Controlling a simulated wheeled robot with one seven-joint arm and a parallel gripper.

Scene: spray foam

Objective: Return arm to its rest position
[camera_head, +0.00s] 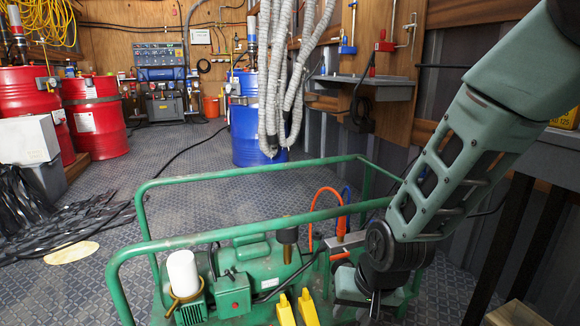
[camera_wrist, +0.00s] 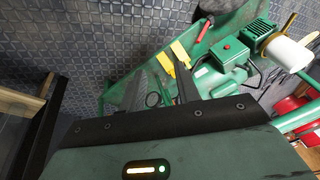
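My grey-green arm (camera_head: 462,150) reaches in from the upper right in the head view and bends down at a black joint. My gripper (camera_head: 373,300) hangs at its lower end, over the right end of a green compressor (camera_head: 262,262) in a tubular frame. The head view cuts off its lower part. In the wrist view, a dark finger (camera_wrist: 184,84) shows in front of the compressor. The finger gap is not clear, and I see nothing plainly held.
The green frame rail (camera_head: 240,232) runs close to my gripper. Yellow parts (camera_head: 297,307) and an orange hose (camera_head: 318,205) are nearby. A black bench leg (camera_head: 512,245) stands at right.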

